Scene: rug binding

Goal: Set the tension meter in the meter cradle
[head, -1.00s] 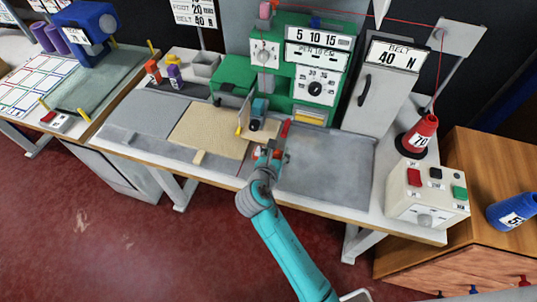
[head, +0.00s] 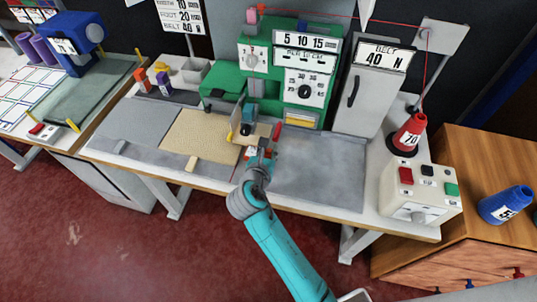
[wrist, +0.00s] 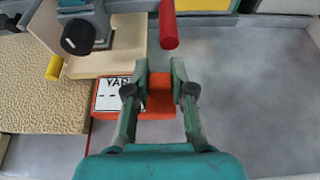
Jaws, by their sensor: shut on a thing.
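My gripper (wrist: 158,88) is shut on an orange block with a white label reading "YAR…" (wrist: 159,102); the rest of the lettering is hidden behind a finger. This block looks like the tension meter, but its full shape is partly hidden. In the head view my gripper (head: 262,152) is low over the front middle of the bench, just in front of the green machine. I cannot tell whether the block touches the surface. I cannot pick out the meter cradle with certainty in either view.
A tan board with a blue-grey foot and dark knob (wrist: 76,37) stands just ahead left. A red post (wrist: 168,25) is straight ahead and a yellow post (wrist: 53,68) left. A beige mat (head: 205,135) lies left; the grey bench top (head: 325,165) to the right is clear.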

